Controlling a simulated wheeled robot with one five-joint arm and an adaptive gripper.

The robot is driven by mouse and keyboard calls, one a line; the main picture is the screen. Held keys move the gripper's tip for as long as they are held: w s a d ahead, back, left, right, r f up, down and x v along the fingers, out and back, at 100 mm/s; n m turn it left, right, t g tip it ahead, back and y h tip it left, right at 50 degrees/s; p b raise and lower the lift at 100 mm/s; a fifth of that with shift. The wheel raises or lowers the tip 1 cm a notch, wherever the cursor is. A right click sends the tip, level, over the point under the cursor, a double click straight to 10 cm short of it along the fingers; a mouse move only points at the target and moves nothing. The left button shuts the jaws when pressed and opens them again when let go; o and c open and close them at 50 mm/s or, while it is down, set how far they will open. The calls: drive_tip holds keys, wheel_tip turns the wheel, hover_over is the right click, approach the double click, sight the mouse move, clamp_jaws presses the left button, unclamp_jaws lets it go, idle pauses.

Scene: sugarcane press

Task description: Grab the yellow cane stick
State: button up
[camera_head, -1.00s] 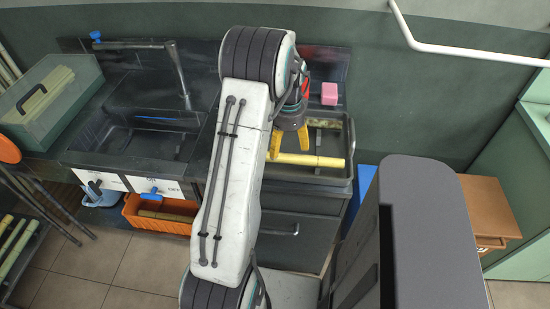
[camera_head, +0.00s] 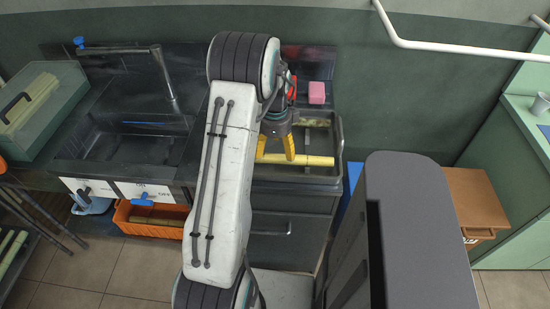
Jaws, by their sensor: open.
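The yellow cane stick (camera_head: 312,160) lies in a dark tray (camera_head: 338,135) on the counter, right of the sink. My gripper (camera_head: 275,150), with yellow fingers, points down over the left part of the stick. Its fingers are apart, one on the left and one on the right, and their tips overlap the stick in the picture. I cannot tell whether they touch it. The left end of the stick is partly hidden by my arm and gripper.
A pink block (camera_head: 317,93) sits behind the tray. A dark sink (camera_head: 120,150) with a tap (camera_head: 165,75) is to the left. A green box (camera_head: 45,110) stands at far left. An orange crate (camera_head: 125,232) is below. A wooden cabinet (camera_head: 475,200) stands at right.

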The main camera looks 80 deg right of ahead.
sight(275, 157)
drive_tip(key=shift+f+p, duration=0.35)
drive_tip(key=shift+f, duration=2.15)
drive_tip(key=shift+c, duration=0.3)
drive_tip(key=shift+a, duration=0.1)
drive_tip(key=c, duration=1.2)
drive_tip(key=shift+c, duration=0.5)
drive_tip(key=shift+r, duration=0.2)
